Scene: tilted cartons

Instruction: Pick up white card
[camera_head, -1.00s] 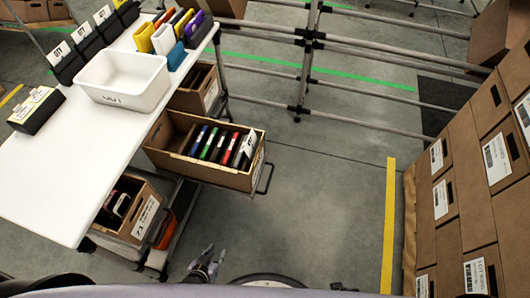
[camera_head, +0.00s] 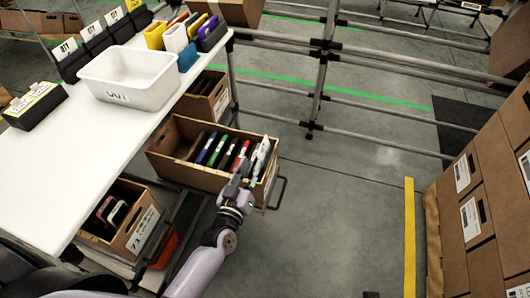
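The white card (camera_head: 262,151) stands at the right end of a row of cards in the tilted middle carton (camera_head: 200,177). My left gripper (camera_head: 251,169) is over the right end of this carton, right at the white card, and partly overlaps it in the picture. I cannot tell whether its fingers are around the card or only beside it, or whether they are open or shut. Blue, green, red and black cards stand to the left of the white one. My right gripper is not in view.
A white table (camera_head: 60,180) on the left bears a white bin (camera_head: 130,95), black holders and coloured cards. Another tilted carton (camera_head: 135,225) sits below the table. Stacked boxes (camera_head: 470,220) stand at the right. The floor between is clear.

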